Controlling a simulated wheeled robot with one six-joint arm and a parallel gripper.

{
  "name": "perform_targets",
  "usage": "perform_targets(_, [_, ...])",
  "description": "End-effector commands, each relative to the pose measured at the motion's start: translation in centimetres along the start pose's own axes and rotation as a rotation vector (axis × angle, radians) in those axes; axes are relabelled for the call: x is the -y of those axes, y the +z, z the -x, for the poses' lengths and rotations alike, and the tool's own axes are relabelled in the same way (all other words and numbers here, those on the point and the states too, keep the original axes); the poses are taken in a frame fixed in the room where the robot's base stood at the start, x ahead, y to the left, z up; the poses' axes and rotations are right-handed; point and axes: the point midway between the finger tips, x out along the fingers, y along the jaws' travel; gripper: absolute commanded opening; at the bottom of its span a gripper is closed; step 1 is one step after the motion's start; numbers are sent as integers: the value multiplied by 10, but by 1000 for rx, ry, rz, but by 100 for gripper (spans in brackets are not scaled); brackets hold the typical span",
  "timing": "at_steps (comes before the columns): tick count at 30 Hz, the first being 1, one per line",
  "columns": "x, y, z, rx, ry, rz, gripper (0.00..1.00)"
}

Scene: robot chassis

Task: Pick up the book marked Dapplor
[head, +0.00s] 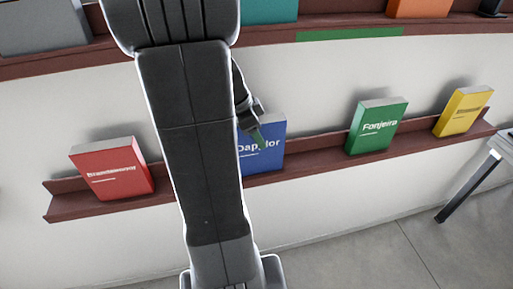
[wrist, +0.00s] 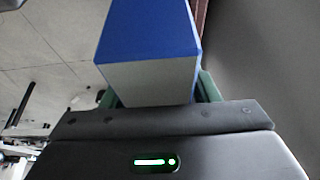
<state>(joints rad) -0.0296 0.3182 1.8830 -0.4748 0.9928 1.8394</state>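The blue book marked Dapplor (head: 268,157) stands on the lower shelf in the head view, leaning back a little. My arm covers its left part. In the wrist view the book's blue side and pale page edge (wrist: 150,82) lie between the two green fingers of my gripper (wrist: 160,90). One finger shows on each side, close to the book. I cannot tell whether both fingers press on it.
The lower shelf (head: 330,148) also holds a red book (head: 112,170) at left, and a green book marked Fonjeira (head: 377,126) and a yellow book (head: 462,110) at right. An upper shelf (head: 340,24) runs above. A table (head: 490,165) stands at the right edge.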

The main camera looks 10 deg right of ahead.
Motion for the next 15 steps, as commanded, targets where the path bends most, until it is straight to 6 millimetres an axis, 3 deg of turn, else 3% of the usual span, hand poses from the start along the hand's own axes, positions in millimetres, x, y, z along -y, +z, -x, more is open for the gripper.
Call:
perform_targets(1, [0, 0, 0, 0, 0, 0, 44])
perform_targets(8, [0, 0, 0, 0, 0, 0, 0])
perform_targets(15, [0, 0, 1, -1, -1, 0, 0])
